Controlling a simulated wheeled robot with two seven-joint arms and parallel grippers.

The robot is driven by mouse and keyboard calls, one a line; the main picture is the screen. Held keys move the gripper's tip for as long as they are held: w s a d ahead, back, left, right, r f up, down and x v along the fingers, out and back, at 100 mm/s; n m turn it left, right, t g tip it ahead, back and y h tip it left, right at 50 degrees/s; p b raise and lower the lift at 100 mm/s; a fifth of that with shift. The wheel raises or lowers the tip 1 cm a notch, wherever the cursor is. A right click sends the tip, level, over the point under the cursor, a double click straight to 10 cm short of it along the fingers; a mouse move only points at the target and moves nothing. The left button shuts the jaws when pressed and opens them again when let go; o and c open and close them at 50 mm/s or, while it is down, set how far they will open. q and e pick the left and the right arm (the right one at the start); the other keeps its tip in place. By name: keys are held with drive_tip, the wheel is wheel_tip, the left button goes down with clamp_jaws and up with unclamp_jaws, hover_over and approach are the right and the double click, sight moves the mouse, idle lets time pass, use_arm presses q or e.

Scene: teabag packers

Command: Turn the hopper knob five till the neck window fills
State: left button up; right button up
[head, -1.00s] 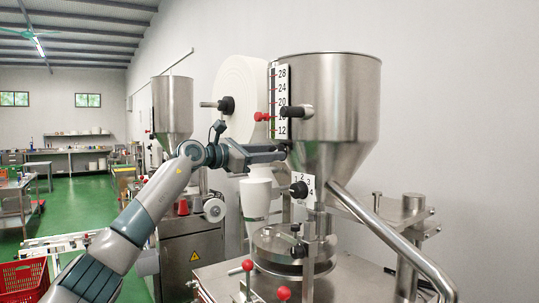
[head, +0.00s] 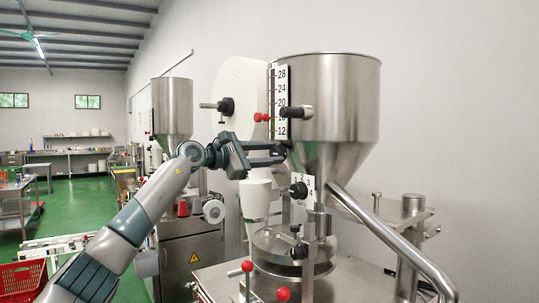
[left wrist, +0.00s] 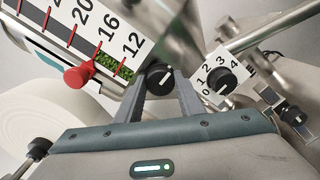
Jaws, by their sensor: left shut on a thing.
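My left gripper (head: 284,153) reaches the lower cone of the steel hopper (head: 335,105) in the head view. In the left wrist view its fingers (left wrist: 164,88) are shut on a black hopper knob (left wrist: 159,76) with a white line on its face. The fingers mostly hide this knob in the head view. The scale window (left wrist: 113,67) beside it shows green grains near the 12 mark. A red pointer (left wrist: 77,77) sits on the scale's edge, between 12 and 20. My right gripper is out of view.
A black dial (left wrist: 222,82) on a plate numbered 0 to 4 stands close right of the fingers. A large white roll (head: 243,88) is behind the gripper. A bent steel pipe (head: 390,240) slopes down at right. Red ball-topped levers (head: 283,294) stand below.

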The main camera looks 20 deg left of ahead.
use_arm(q)
drive_tip(key=o, duration=0.8)
drive_tip(key=shift+s+a, duration=0.1)
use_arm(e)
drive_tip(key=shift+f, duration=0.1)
use_arm(q)
drive_tip(key=shift+s+a+f+b, duration=0.1)
drive_tip(key=shift+s+a+b, duration=0.25)
drive_tip(key=shift+s+b, duration=0.1)
drive_tip(key=b+v, duration=0.6)
drive_tip(key=v, duration=1)
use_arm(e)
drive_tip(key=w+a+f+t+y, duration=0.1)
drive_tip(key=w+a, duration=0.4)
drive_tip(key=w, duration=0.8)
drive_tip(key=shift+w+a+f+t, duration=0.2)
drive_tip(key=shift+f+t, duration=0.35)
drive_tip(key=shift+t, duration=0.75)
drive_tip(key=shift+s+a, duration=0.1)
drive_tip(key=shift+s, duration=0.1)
